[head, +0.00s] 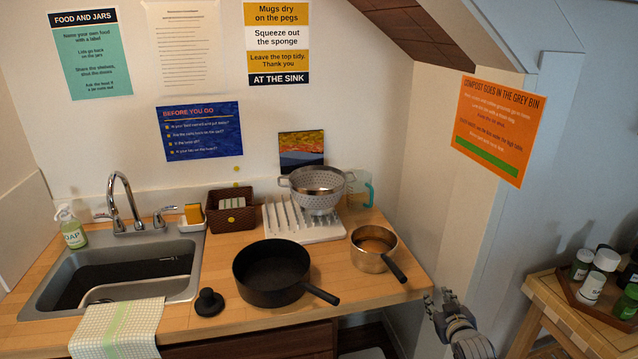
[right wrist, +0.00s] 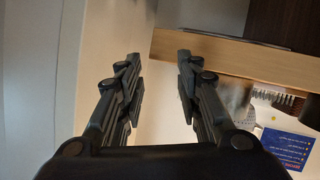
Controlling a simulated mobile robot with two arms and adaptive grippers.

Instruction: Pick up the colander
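The colander (head: 317,190) is a grey perforated bowl with two side handles. It sits on a white drying rack (head: 300,224) at the back of the wooden counter in the head view. My right gripper (head: 438,299) is at the lower right, in front of the counter's right end and well apart from the colander. In the right wrist view its two fingers (right wrist: 157,75) are spread with nothing between them. A small part of the colander (right wrist: 235,97) appears there, partly hidden behind the right finger. My left gripper is not in view.
A black pan (head: 271,270) and a small saucepan (head: 372,249) stand in front of the rack, handles toward the right front. A glass jug (head: 360,189) stands right beside the colander, a brown basket (head: 231,212) left. The sloped stair underside (head: 420,30) overhangs the right. A side table (head: 571,304) stands right.

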